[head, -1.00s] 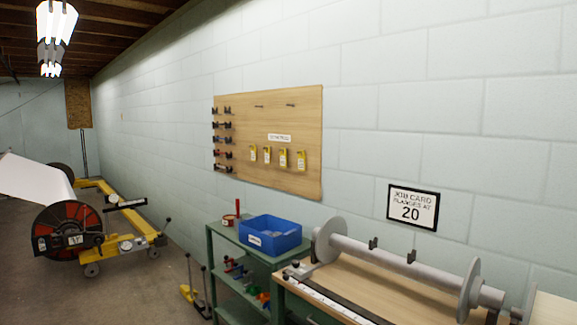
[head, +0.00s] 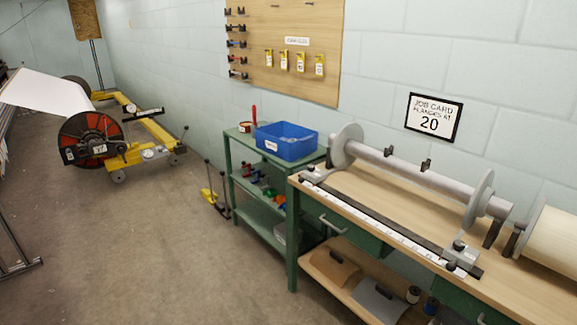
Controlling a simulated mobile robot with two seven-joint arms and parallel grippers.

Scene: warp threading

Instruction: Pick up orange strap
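No orange strap can be made out for certain. Several small coloured items, red, blue, green and orange (head: 281,206), lie on the middle shelf of the green cart (head: 243,187), too small to tell apart. Neither of my grippers is in view.
The workbench (head: 355,190) carries a grey flanged roller (head: 400,175) and a ruler rail. A blue bin (head: 287,142) sits on the cart. A yellow-framed machine with a red reel (head: 90,140) stands at the left. The floor (head: 150,240) between is mostly open.

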